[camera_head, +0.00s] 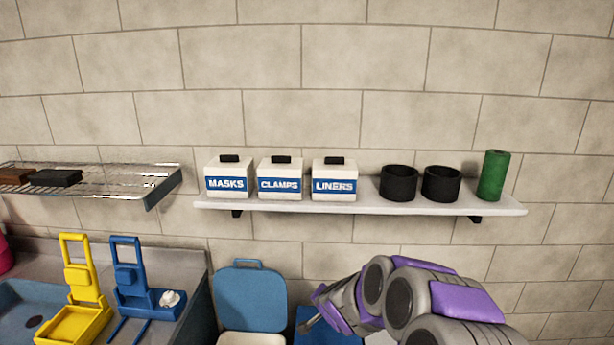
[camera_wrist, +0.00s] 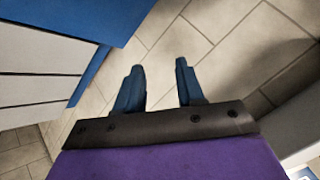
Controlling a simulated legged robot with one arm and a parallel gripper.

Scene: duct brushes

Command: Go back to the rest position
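My gripper (camera_wrist: 160,85) shows in the wrist view with its two dark blue fingers apart and nothing between them. Bare floor tiles lie beyond the fingers. In the head view my grey and purple arm reaches in from the lower right, below the wall shelf. The gripper end (camera_head: 312,312) is at the arm's left tip, near a blue container (camera_head: 318,328); I cannot tell from this view whether they touch.
A white shelf (camera_head: 375,208) holds boxes marked MASKS (camera_head: 229,183), CLAMPS (camera_head: 280,184) and LINERS (camera_head: 334,184), two black cups and a green cylinder (camera_head: 493,176). A wire rack, a sink counter with yellow (camera_head: 78,290) and blue (camera_head: 140,285) holders, and an open blue-lidded bin (camera_head: 250,298) are at left.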

